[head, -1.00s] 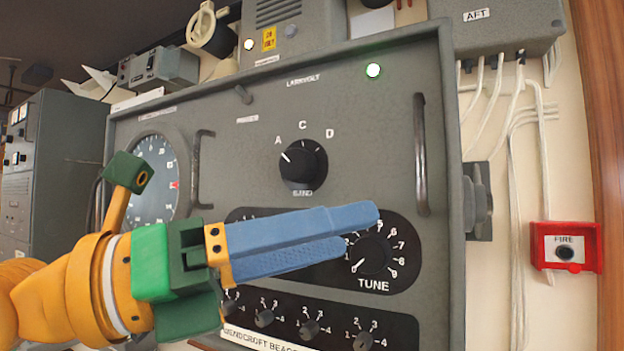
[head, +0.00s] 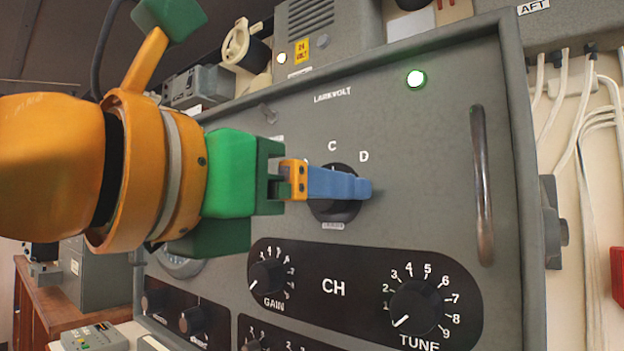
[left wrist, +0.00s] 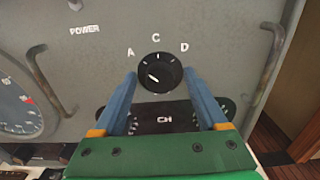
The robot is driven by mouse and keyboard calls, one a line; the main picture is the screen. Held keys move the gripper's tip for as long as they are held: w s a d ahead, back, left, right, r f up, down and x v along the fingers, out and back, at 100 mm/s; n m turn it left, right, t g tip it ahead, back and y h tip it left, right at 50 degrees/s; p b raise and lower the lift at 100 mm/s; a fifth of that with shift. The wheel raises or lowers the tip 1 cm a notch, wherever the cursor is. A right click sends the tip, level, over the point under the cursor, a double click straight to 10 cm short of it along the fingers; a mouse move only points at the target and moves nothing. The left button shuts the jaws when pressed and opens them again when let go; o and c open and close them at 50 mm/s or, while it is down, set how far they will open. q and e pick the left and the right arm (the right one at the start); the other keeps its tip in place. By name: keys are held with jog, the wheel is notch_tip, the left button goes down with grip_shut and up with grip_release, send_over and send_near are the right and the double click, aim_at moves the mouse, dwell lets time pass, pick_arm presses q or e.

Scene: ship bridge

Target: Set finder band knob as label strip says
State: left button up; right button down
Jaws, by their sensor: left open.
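The band knob (head: 338,208) is a round black knob on the grey front panel, marked A, C and D around its top. In the left wrist view the knob (left wrist: 158,73) shows whole, its white pointer mark on the left, A side. My left gripper (head: 362,187) has two blue fingers and hides part of the knob and the A in the head view. In the left wrist view its fingers are open, one on each side of the knob, with a gap on both sides. I cannot read a label strip giving a setting. My right gripper is not in view.
A black CH plate with the gain knob (head: 268,276) and tune knob (head: 413,305) lies below. A panel handle (head: 482,185) stands out at the right, another handle (left wrist: 50,80) at the left in the wrist view. A green lamp (head: 415,79) is lit above.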

pick_arm(q)
jog(key=shift+s+a, duration=0.1)
jog(key=shift+s, duration=0.05)
grip_shut()
jog(key=shift+m, duration=0.3)
jog(key=shift+m+p, duration=0.55)
jog(key=shift+m, duration=3.45)
grip_release()
jog(key=shift+s, duration=0.1)
